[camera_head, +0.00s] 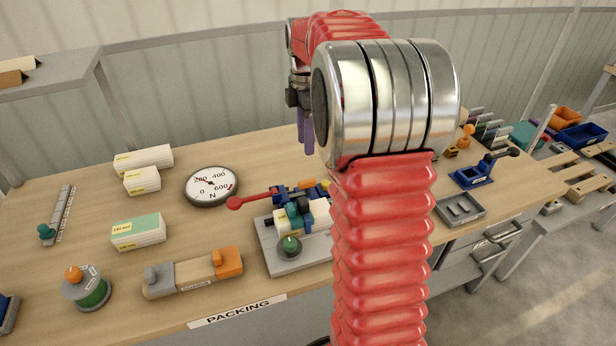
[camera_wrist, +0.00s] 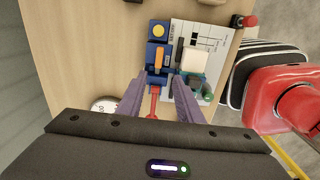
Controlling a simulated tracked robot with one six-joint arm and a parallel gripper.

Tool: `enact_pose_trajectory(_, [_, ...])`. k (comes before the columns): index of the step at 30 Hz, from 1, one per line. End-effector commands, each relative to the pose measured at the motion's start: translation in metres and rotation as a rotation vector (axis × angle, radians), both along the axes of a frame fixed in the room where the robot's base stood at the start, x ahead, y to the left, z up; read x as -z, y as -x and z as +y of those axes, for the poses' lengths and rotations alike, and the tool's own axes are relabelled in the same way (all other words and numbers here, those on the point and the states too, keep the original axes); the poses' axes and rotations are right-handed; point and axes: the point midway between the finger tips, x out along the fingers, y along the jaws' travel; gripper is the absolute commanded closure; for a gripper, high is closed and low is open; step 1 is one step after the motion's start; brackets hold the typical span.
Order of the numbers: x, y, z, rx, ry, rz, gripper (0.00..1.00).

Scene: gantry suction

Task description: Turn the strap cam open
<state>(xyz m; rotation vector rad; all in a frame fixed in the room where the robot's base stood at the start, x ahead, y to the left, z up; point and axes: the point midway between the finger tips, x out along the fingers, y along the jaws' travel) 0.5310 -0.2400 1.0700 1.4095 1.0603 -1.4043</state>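A clamping fixture on a grey plate (camera_head: 275,265) stands mid-bench in the head view. It carries blue clamp parts, a white block, a green knob (camera_head: 290,246) and a long red lever (camera_head: 256,198) pointing left. Which part is the strap cam I cannot tell for sure. In the wrist view, the fixture shows a blue body with a yellow disc (camera_wrist: 158,31), an orange piece (camera_wrist: 159,58) and the red lever (camera_wrist: 154,103). My gripper (camera_wrist: 158,78) is open, its purple fingers apart either side of the red lever in the picture. Contact is not visible. My arm hides the fixture's right side.
A round dial gauge (camera_head: 210,186) lies left of the fixture. A grey-and-orange block (camera_head: 190,276) lies in front left. White boxes (camera_head: 144,161) stand at the back left. A grey tray (camera_head: 461,209) and a blue lever clamp (camera_head: 472,177) lie right.

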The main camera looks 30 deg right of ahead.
Motion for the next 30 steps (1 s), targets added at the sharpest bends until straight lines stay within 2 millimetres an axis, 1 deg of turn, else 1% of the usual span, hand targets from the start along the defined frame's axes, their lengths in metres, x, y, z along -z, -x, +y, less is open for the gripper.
enact_pose_trajectory(3, [0.003, -0.002, -0.005, -0.018, -0.003, 0.007, 0.67])
enact_pose_trajectory(13, [0.003, -0.002, -0.005, -0.021, -0.003, 0.007, 0.67])
enact_pose_trajectory(17, [0.008, -0.002, -0.005, -0.021, -0.004, 0.008, 0.67])
enact_pose_trajectory(20, [0.015, -0.002, -0.005, -0.021, -0.004, 0.008, 0.67])
enact_pose_trajectory(23, [0.027, -0.001, -0.004, -0.021, -0.005, 0.010, 0.67])
enact_pose_trajectory(30, [0.064, -0.001, -0.004, -0.021, -0.005, 0.009, 0.67])
